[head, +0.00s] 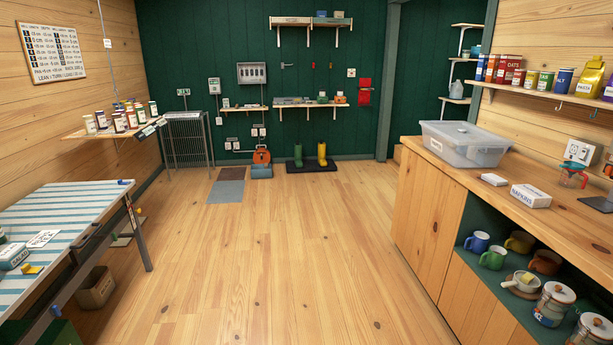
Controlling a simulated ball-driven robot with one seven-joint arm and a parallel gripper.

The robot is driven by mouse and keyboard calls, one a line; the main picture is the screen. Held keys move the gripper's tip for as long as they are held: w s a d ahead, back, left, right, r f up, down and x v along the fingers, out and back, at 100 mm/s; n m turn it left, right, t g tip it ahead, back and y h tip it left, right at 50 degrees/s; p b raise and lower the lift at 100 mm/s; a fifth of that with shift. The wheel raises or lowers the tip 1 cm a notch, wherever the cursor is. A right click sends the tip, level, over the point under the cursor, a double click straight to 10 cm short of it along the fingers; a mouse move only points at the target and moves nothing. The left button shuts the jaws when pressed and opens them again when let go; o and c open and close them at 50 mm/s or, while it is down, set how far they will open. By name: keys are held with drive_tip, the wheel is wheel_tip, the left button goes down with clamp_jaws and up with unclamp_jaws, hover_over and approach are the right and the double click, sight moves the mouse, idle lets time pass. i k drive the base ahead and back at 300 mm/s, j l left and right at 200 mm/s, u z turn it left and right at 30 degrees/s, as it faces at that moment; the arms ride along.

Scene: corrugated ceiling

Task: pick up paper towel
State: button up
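I cannot make out a paper towel in the head view. A white box lettered NAPKINS (530,196) lies on the wooden counter (455,172) at the right, and a small white flat item (494,179) lies beside it. My gripper is not in view.
A clear lidded bin (466,143) stands on the counter, with mugs and jars (553,304) on the shelf below. A striped table (62,215) stands at the left. Boots (322,155) stand by the back wall. The middle of the wooden floor (275,245) is clear.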

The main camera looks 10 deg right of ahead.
sight(492, 178)
drive_tip(key=i+z, duration=0.15)
drive_tip(key=i, duration=0.45)
drive_tip(key=i+j+z, duration=0.1)
drive_tip(key=i, duration=0.45)
drive_tip(key=i+j+z, duration=0.15)
drive_tip(key=i, duration=0.45)
drive_tip(key=j, duration=0.1)
